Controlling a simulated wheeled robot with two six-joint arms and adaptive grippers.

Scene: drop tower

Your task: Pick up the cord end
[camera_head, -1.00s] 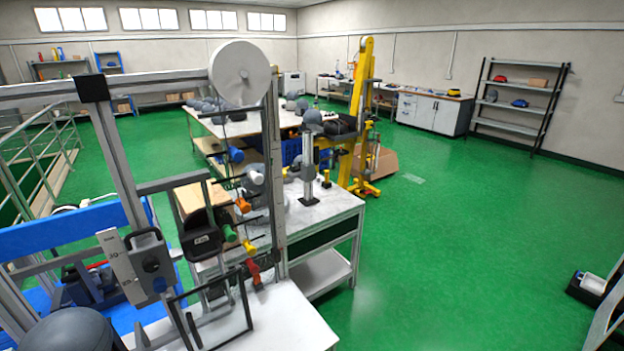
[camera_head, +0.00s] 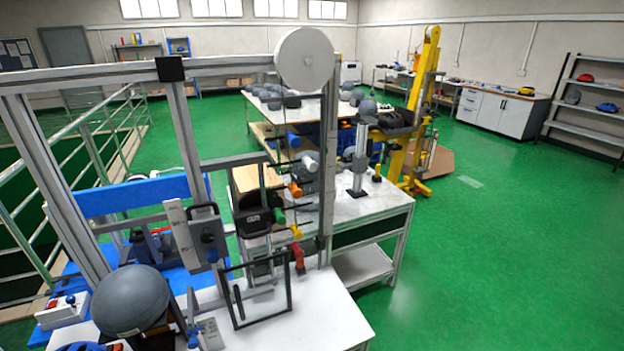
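The drop tower's white pulley wheel (camera_head: 304,58) sits at the top of its grey frame (camera_head: 120,78). Thin dark lines hang below the wheel beside the upright; one may be the cord, but its end is too small to make out. Coloured handles line this upright, among them an orange one (camera_head: 294,189) and a red one (camera_head: 299,258). A grey dome-shaped head or ball (camera_head: 132,298) is at the lower left. Neither of my grippers shows in the head view.
A white-topped table (camera_head: 330,325) stands under the tower. A workbench (camera_head: 385,205) adjoins it behind, with a yellow lift (camera_head: 424,85) farther back. A metal railing (camera_head: 90,150) is at the left. Green floor (camera_head: 520,270) is clear at the right.

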